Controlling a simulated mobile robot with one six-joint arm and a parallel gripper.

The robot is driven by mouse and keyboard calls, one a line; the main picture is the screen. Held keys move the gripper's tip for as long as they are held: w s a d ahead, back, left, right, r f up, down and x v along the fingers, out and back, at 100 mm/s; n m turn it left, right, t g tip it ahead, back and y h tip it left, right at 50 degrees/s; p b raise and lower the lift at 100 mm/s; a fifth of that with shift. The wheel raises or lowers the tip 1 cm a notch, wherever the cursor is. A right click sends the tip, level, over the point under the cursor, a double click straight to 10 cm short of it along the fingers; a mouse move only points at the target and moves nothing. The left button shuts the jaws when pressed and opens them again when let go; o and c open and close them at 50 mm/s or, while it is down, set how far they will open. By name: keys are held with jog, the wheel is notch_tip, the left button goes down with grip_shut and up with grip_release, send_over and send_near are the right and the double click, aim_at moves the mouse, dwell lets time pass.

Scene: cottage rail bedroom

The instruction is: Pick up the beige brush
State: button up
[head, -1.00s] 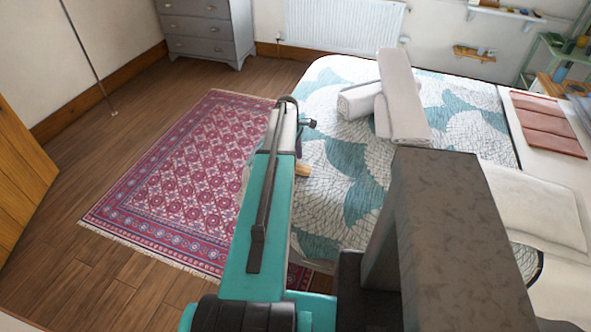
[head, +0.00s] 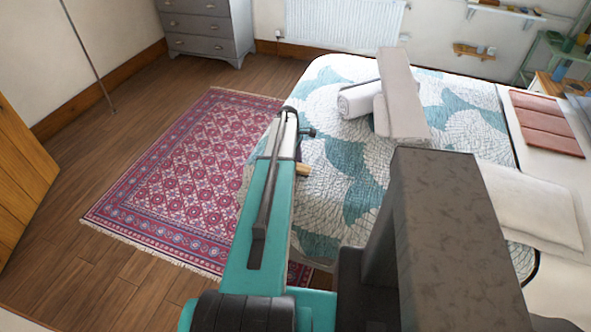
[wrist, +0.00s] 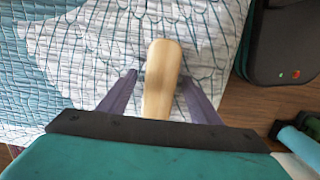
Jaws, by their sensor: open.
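The beige brush (wrist: 161,78) lies on the patterned bedspread, seen from above in the wrist view. My gripper (wrist: 160,80) is open, with one purple finger on each side of the brush and a visible gap at both sides. The near end of the brush is hidden behind the gripper's dark edge. In the head view a small part of the brush (head: 303,170) shows beside the end of my arm, at the left edge of the bed. The fingers are hidden there behind the arm.
The bed (head: 345,185) has rolled white towels (head: 358,100) and a pillow (head: 530,205) on it. A red patterned rug (head: 190,175) covers the floor left of the bed. A grey chest of drawers (head: 205,30) and a radiator (head: 345,25) stand at the back.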

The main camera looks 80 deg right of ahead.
aim_at(297, 166)
jog(key=shift+c, duration=0.5)
jog(key=c, duration=1.1)
jog(key=shift+r, duration=0.15)
jog(key=shift+r+b, duration=0.55)
jog(key=shift+r, duration=0.25)
jog(key=shift+a+r+b, duration=0.1)
jog(key=shift+r+b, duration=0.3)
jog(key=shift+r, duration=0.45)
jog(key=s+a+r+b, duration=0.1)
jog(key=s+a+b, duration=0.2)
jog(key=a, duration=1.2)
jog(key=shift+s+r+b, duration=0.2)
jog(key=shift+s+b, duration=0.2)
jog(key=shift+s, duration=0.25)
jog(key=shift+a, duration=0.1)
